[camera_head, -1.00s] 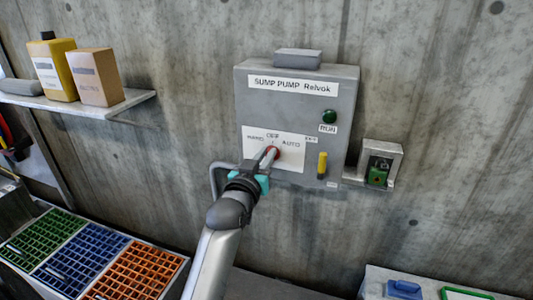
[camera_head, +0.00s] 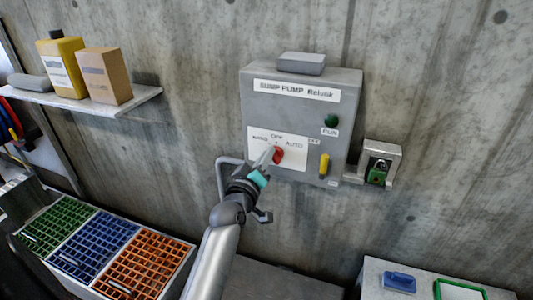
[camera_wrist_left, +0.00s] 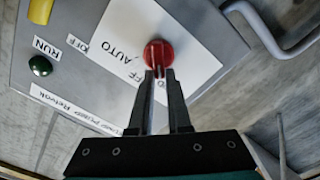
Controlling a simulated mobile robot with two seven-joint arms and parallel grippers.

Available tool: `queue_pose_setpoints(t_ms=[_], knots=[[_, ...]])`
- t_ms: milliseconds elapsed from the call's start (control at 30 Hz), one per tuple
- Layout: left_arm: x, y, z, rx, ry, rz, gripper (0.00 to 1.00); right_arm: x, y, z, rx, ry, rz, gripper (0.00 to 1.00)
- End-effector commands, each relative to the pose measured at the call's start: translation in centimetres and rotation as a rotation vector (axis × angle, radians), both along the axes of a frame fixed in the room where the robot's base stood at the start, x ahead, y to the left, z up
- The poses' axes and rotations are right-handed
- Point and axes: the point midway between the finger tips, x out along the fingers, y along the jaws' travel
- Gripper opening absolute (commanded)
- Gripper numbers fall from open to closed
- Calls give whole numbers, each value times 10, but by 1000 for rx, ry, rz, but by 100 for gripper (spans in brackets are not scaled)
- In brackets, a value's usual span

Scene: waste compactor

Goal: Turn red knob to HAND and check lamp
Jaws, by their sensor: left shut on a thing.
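The grey sump pump box (camera_head: 262,112) is on the concrete wall. Its red knob (camera_head: 279,155) sits on a white plate marked HAND, OFF and AUTO. My left gripper (camera_head: 269,156) is shut on the knob. In the left wrist view the fingertips (camera_wrist_left: 160,73) close on the red knob (camera_wrist_left: 158,54). They hide part of it and some of the plate's lettering, so I cannot tell where it points. The green RUN lamp (camera_head: 331,120) looks dark; it also shows dark in the left wrist view (camera_wrist_left: 208,67). My right gripper is out of view.
A yellow handle (camera_head: 324,163) sticks out right of the knob. A small bracket with a green padlock (camera_head: 377,176) is further right. A grey bent handle (camera_head: 221,178) is close to my left wrist. A shelf (camera_head: 140,99) with containers is at the left.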

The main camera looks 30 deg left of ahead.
Motion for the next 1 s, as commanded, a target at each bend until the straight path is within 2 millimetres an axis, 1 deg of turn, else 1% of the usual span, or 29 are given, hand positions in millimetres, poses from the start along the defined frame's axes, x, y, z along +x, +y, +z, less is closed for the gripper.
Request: queue_pose_setpoints(t_ms=[200,567,600,800,867,1000], knots=[[0,1,0,-35,-9,1,0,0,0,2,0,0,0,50],[0,1,-1,-40,-10,1,0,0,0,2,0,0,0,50],[0,1,-1,-40,-10,1,17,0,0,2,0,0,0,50],[0,1,-1,-39,-10,1,40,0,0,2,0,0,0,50],[0,1,0,-38,-9,0,46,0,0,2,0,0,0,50],[0,1,0,-38,-9,0,46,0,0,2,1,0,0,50]])
